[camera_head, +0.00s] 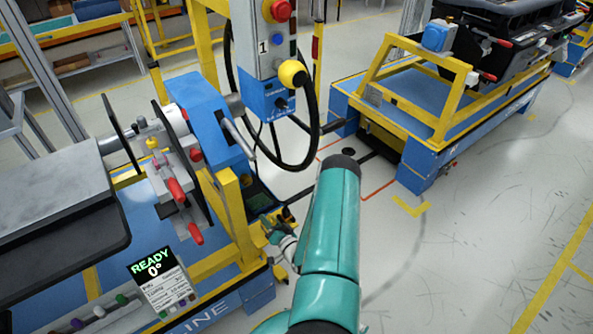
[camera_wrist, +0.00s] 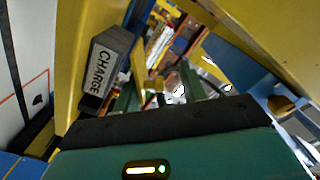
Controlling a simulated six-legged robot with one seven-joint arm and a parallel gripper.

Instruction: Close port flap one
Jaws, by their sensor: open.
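In the wrist view, a dark grey box marked CHARGE (camera_wrist: 104,67) sits on a yellow frame to the left of my gripper (camera_wrist: 167,92). A small yellow plate (camera_wrist: 138,68) shows beside the box, near my left finger; I cannot tell whether it is port flap one. My gripper is open, and I see nothing held between its dark green fingers. In the head view, my gripper (camera_head: 281,236) is low beside the yellow post of the left cart, partly hidden by my teal arm. The CHARGE box cannot be made out there.
The left blue and yellow cart (camera_head: 231,205) carries a dark panel (camera_head: 62,205) and a READY display (camera_head: 158,280). A control box numbered 1 (camera_head: 262,45) with a hanging black cable stands behind. Another cart (camera_head: 425,135) is at back right. Floor at right is clear.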

